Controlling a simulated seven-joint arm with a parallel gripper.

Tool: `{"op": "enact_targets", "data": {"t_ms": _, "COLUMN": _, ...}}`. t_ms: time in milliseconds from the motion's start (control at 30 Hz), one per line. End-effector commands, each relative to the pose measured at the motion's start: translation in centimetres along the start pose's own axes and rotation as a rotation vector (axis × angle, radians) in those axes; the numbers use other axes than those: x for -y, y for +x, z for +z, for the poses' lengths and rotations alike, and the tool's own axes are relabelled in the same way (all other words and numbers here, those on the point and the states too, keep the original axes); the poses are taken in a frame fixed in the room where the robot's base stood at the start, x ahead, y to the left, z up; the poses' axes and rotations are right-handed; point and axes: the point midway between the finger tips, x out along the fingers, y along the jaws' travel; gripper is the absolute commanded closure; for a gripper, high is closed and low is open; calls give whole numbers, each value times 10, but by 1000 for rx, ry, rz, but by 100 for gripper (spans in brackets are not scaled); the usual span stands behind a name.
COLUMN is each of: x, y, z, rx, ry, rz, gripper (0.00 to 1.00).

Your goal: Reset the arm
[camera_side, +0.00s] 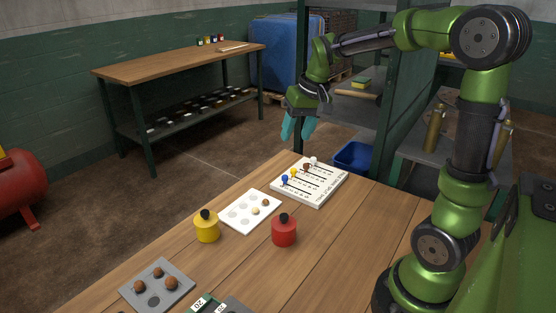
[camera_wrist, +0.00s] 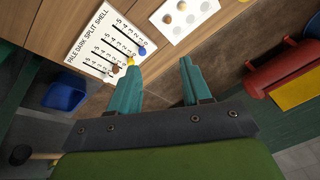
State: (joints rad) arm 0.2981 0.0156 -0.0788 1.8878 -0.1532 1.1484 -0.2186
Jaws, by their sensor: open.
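My arm is green and black, mounted at the right of the table in the side view. My gripper (camera_side: 298,125) has teal fingers and hangs above and beyond the far edge of the table, apart from everything on it. In the wrist view my gripper (camera_wrist: 160,82) shows two teal fingers spread apart with nothing between them. Below lies the white counting board (camera_side: 310,182) with blue, yellow, brown and white beads on slots; it also shows in the wrist view (camera_wrist: 98,45), labelled "PALE DARK SPLIT SHELL".
The wooden table (camera_side: 320,260) holds a white tray (camera_side: 236,221), a yellow weight (camera_side: 207,228), a red weight (camera_side: 284,232) and a grey tray (camera_side: 137,293) with brown balls. A shelf rack (camera_side: 388,90) and a blue bin (camera_side: 352,156) stand behind. A workbench (camera_side: 180,62) stands farther back.

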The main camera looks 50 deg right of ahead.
Motion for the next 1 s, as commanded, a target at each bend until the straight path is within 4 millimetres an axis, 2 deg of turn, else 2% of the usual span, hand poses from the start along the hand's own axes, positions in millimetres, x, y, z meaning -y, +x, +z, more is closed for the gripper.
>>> {"op": "enact_targets", "data": {"t_ms": 33, "x": 13, "y": -9, "z": 23, "rx": -28, "ry": -7, "rz": -29, "gripper": 52}}
{"op": "enact_targets", "data": {"t_ms": 200, "x": 42, "y": -24, "z": 96, "rx": -109, "ry": -22, "rz": -122, "gripper": 52}}
{"op": "enact_targets", "data": {"t_ms": 300, "x": 51, "y": -29, "z": 134, "rx": -150, "ry": -50, "rz": -174, "gripper": 52}}
{"op": "enact_targets", "data": {"t_ms": 433, "x": 57, "y": -34, "z": 168, "rx": -189, "ry": -105, "rz": -227, "gripper": 52}}
{"op": "enact_targets", "data": {"t_ms": 567, "x": 62, "y": -43, "z": 183, "rx": -222, "ry": -149, "rz": -262, "gripper": 52}}
{"op": "enact_targets", "data": {"t_ms": 700, "x": 66, "y": -50, "z": 185, "rx": -241, "ry": -170, "rz": -280, "gripper": 52}}
{"op": "enact_targets", "data": {"t_ms": 1000, "x": 66, "y": -50, "z": 184, "rx": -238, "ry": -170, "rz": -278, "gripper": 52}}
